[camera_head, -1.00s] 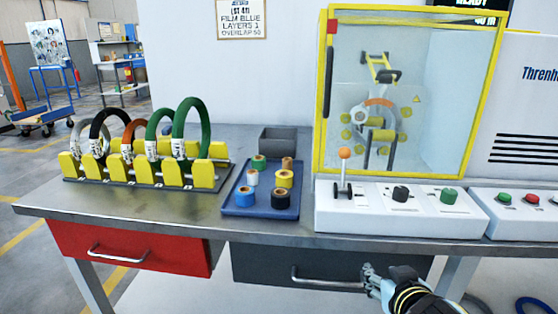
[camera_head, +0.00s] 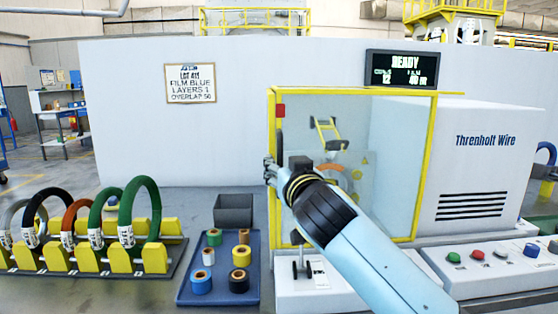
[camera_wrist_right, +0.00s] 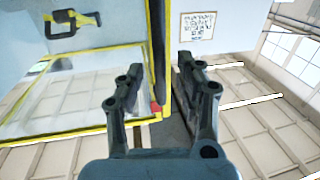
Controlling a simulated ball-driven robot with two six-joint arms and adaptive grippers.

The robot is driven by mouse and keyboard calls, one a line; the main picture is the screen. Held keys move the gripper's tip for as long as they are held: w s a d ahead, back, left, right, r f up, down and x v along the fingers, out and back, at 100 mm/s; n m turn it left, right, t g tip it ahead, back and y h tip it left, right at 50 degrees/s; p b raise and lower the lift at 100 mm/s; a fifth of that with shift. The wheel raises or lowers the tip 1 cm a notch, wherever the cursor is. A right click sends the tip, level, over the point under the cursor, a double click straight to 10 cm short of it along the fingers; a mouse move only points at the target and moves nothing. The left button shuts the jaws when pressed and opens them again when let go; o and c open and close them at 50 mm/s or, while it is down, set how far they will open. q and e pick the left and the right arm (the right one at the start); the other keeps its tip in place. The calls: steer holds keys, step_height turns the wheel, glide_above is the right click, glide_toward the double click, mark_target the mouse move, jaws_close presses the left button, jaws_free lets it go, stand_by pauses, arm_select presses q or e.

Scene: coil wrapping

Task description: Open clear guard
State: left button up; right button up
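The clear guard (camera_head: 395,140) is a transparent panel in a yellow frame, and it looks closed over the wrapping machine. A black vertical handle (camera_head: 280,138) runs along its left edge, below a red block (camera_head: 280,111). My right gripper (camera_head: 268,172) is at this left edge, and its arm crosses in front of the panel's lower part. In the right wrist view, the two fingers of the gripper (camera_wrist_right: 160,62) are apart. The black handle (camera_wrist_right: 159,35) shows in line with the gap between them; I cannot tell whether they touch it. My left gripper is out of view.
A blue tray (camera_head: 218,292) with several tape rolls and a grey bin (camera_head: 233,210) stand left of the machine. A rack (camera_head: 180,262) of coloured coils is further left. A lever (camera_head: 301,262) and control panels line the front. A screen (camera_head: 402,69) reads READY.

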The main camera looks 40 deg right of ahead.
steer(key=shift+x, duration=1.4)
jaws_close()
steer(key=shift+f, duration=0.15)
